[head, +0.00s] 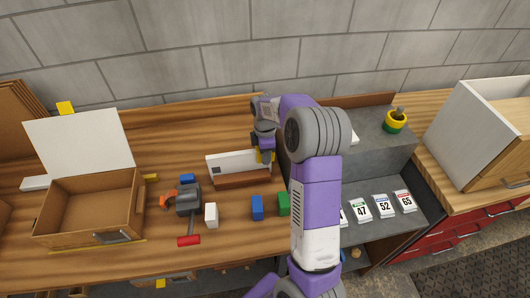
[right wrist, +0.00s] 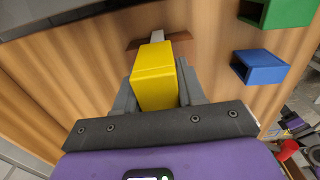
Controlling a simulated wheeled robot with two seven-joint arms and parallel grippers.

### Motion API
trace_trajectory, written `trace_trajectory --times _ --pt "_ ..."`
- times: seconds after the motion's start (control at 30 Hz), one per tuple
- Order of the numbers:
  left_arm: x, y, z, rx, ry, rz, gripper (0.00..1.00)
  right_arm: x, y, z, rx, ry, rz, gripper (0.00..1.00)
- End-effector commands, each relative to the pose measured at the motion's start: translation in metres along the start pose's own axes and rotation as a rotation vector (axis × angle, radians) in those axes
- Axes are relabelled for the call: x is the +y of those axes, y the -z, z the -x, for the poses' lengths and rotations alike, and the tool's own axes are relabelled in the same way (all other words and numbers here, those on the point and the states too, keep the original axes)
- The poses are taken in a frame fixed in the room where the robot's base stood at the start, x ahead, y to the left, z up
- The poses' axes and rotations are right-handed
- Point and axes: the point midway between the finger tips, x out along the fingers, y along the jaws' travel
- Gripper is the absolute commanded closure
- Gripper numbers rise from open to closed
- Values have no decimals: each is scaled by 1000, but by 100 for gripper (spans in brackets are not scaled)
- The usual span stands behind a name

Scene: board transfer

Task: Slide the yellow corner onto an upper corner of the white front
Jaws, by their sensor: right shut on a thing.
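The white front (head: 232,160) stands on edge in a brown wooden holder (head: 243,181) at the middle of the bench. My right gripper (head: 265,150) is shut on the yellow corner (right wrist: 154,78). In the right wrist view the holder (right wrist: 133,44) lies just beyond the yellow corner, with a short pale strip of the front (right wrist: 157,34) showing. I cannot tell whether the yellow corner is around the front's corner or only beside it. My left gripper is out of view.
Blue (head: 257,207), green (head: 283,203) and white (head: 211,215) blocks stand nearer on the bench. A wooden drawer (head: 90,210) and a large white panel (head: 80,140) fill the left.

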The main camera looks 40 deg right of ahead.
Motion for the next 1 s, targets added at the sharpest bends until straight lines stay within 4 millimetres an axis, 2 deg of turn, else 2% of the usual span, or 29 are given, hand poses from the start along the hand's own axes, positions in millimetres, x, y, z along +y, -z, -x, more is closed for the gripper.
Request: trace_trajectory --times 0.07,0.1,0.27,0.3,0.63,1.0 --pt "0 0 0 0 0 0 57 0 0 -1 0 0 0 90" --pt "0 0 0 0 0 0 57 0 0 -1 0 0 0 58" --pt "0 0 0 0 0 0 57 0 0 -1 0 0 0 33" --pt "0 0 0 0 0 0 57 0 0 -1 0 0 0 31" --pt "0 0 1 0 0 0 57 0 0 5 1 -1 1 31" --pt "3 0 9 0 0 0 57 0 0 63 1 -3 0 31"
